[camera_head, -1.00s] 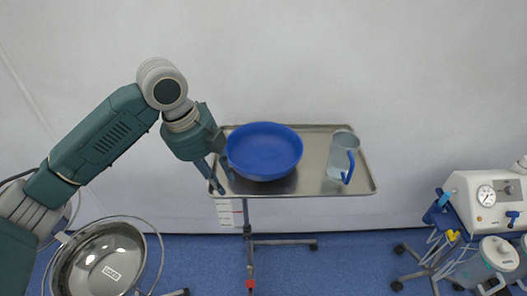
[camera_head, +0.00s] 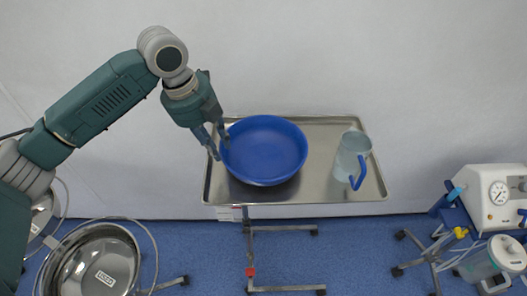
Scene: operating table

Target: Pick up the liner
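A round blue bowl (camera_head: 263,150) sits on the left part of a metal tray table (camera_head: 325,196). A pale, see-through jug-like container with a blue handle (camera_head: 351,152) stands on the tray to the right of the bowl. I cannot tell for certain which of them is the liner. My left gripper (camera_head: 221,153) is at the bowl's left rim, pointing down, with its fingers apart. Whether a finger touches the rim is unclear. My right gripper is not in view.
Metal basins (camera_head: 95,266) in a stand are at the lower left. A suction unit with a gauge (camera_head: 495,198) and a clear canister (camera_head: 507,252) stand on a wheeled frame at the right. The tray between bowl and jug is clear, and a white wall is behind.

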